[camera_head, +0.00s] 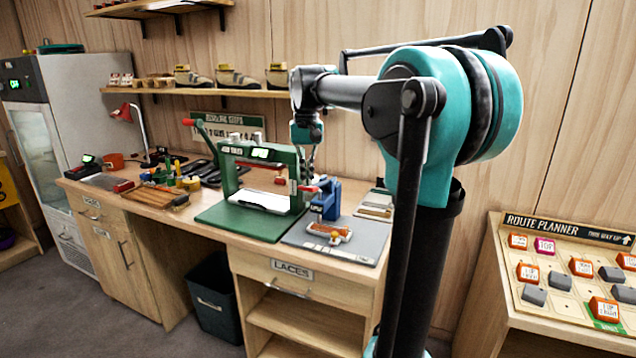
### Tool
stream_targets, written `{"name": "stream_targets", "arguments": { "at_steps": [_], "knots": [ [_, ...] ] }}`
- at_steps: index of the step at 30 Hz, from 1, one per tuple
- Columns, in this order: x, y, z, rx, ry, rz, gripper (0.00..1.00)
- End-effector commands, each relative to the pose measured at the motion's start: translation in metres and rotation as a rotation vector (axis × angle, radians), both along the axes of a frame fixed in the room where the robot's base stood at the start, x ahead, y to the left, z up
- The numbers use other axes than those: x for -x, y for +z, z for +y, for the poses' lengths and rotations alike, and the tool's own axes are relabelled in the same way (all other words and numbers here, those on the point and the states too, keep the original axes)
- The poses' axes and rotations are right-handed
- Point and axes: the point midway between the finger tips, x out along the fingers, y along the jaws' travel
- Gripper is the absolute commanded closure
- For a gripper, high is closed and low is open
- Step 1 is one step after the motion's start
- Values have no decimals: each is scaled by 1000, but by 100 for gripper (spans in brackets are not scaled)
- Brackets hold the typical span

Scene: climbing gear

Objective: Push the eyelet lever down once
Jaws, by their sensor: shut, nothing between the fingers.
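A small blue bench press (327,203) stands on a grey mat at the right part of the workbench. A short lever with a red end (308,188) sticks out to its left; this looks like the eyelet lever. My gripper (311,172) points down just above that red end, its fingers shut and empty. I cannot tell whether the fingertips touch the lever. An orange and tan piece (330,232) lies at the foot of the blue press. The label on the press is too small to read.
A larger green press (290,163) with a red-gripped lever (190,122) stands close on the left, on a green mat (222,222). Tools and a desk lamp (140,130) fill the bench's left. A shelf with shoes (190,92) hangs behind. A route planner board (560,285) stands right.

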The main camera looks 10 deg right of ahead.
Motion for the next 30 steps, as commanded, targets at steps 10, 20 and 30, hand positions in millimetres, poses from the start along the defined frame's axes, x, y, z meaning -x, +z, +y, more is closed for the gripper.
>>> {"name": "stream_targets", "arguments": {
  "at_steps": [10, 20, 30],
  "knots": [
    [0, 29, 0, 0, 0, 0, 100],
    [0, 55, 0, 0, 0, 0, 100],
    [0, 62, 0, 0, 0, 0, 100]
  ]
}}
